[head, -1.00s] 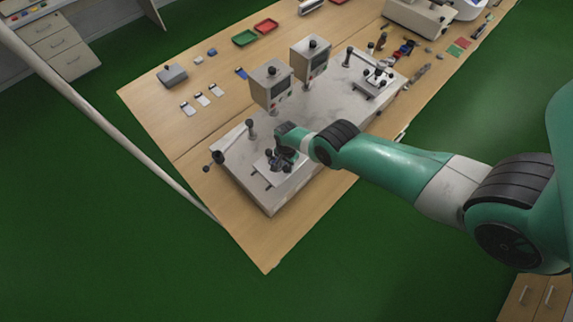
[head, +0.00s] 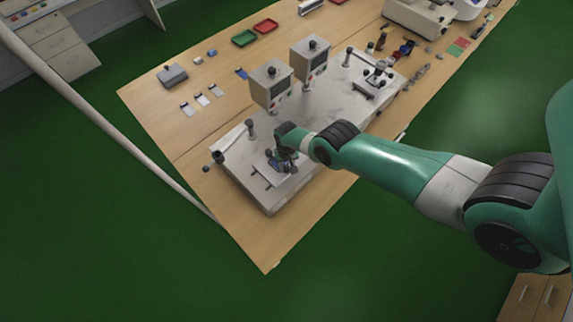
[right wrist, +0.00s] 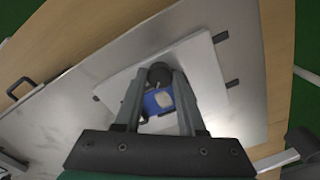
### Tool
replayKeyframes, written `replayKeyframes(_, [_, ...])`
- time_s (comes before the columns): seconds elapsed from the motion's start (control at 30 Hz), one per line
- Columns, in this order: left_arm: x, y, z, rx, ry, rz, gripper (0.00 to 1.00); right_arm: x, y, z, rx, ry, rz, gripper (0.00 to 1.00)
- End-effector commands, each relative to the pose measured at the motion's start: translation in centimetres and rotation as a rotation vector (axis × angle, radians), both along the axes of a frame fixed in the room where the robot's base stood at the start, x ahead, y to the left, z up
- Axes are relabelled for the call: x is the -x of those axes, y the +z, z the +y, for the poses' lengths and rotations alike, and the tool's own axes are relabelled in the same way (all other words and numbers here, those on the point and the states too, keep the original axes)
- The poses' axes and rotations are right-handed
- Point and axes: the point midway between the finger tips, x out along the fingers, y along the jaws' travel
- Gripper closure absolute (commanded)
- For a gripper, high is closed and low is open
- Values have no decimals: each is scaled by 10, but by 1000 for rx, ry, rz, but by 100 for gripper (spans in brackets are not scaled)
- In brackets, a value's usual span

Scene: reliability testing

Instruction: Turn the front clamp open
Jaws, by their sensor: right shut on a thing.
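The front clamp stands on the near end of the pale fixture plate (head: 232,160) in the head view, largely hidden by my right gripper (head: 281,163). In the right wrist view its round black knob (right wrist: 160,73) sits between the tips of my right gripper (right wrist: 160,78), which is shut on it. A blue part of the front clamp (right wrist: 158,102) with a pale patch shows between the fingers, above a white block (right wrist: 206,80). The clamp's exact angle is hard to tell. My left gripper is not in view.
Two grey control boxes (head: 271,84) stand behind the clamp. A black-knobbed lever (head: 250,128) rises close behind my gripper. A second clamp (head: 376,76) stands at the plate's far end. The wooden table's near left corner is clear.

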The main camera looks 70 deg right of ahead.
Motion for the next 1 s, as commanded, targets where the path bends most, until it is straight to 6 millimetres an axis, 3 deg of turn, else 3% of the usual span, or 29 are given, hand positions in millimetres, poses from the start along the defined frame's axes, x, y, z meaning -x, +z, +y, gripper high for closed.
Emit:
replayKeyframes(0.6, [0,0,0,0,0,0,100,1,-1,0,1,559,-1,100])
replayKeyframes(1.0, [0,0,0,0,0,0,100,1,-1,0,1,759,-1,100])
